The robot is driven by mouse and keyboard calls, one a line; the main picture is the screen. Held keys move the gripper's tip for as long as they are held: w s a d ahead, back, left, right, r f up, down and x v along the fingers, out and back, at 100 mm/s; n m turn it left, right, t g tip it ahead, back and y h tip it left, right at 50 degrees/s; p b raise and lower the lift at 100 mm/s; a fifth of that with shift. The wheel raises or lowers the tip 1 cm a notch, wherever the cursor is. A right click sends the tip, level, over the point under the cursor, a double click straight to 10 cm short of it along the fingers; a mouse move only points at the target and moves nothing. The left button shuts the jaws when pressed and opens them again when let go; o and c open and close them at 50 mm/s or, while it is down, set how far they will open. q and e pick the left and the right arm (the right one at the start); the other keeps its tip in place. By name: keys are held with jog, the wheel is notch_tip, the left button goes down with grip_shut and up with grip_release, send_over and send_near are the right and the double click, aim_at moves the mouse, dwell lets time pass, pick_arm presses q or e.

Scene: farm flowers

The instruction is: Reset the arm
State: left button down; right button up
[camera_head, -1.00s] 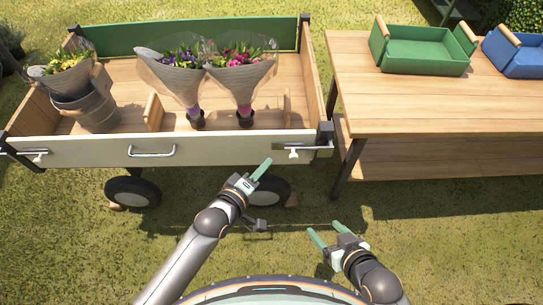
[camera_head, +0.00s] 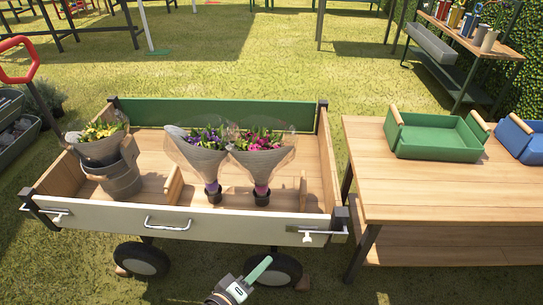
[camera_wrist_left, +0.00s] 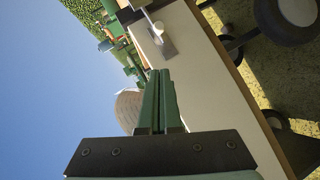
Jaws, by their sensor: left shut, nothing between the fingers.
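My left gripper (camera_head: 254,274) shows at the bottom of the head view, in front of the wagon's right wheel. Its green fingers are shut with nothing between them; they also show shut in the left wrist view (camera_wrist_left: 159,100). The wooden wagon (camera_head: 240,222) stands just beyond it, and the gripper is apart from it in the head view. My right gripper is out of the head view.
The wagon holds two wrapped bouquets (camera_head: 199,155) (camera_head: 262,158) and a metal bucket (camera_head: 122,178) with flowers. A wooden table (camera_head: 400,190) stands at the right with a green crate (camera_head: 440,152) and a blue crate (camera_head: 520,140). Grass lies in front.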

pick_arm(q)
jog(key=s+a+f+m+g+y, duration=0.35)
jog(key=s+a+f+m, duration=0.25)
jog(key=s+a+m, duration=0.35)
jog(key=s+a+r+y+p, duration=0.1)
jog(key=a+r+p, duration=0.2)
jog(key=r+p, duration=0.8)
jog(key=p, duration=0.4)
jog(key=shift+s+r, duration=0.2)
jog(key=shift+s, duration=0.2)
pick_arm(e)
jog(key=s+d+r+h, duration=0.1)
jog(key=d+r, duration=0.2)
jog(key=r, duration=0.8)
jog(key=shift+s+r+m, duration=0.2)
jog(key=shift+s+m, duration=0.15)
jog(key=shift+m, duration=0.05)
pick_arm(q)
jog(key=shift+t+y, duration=0.25)
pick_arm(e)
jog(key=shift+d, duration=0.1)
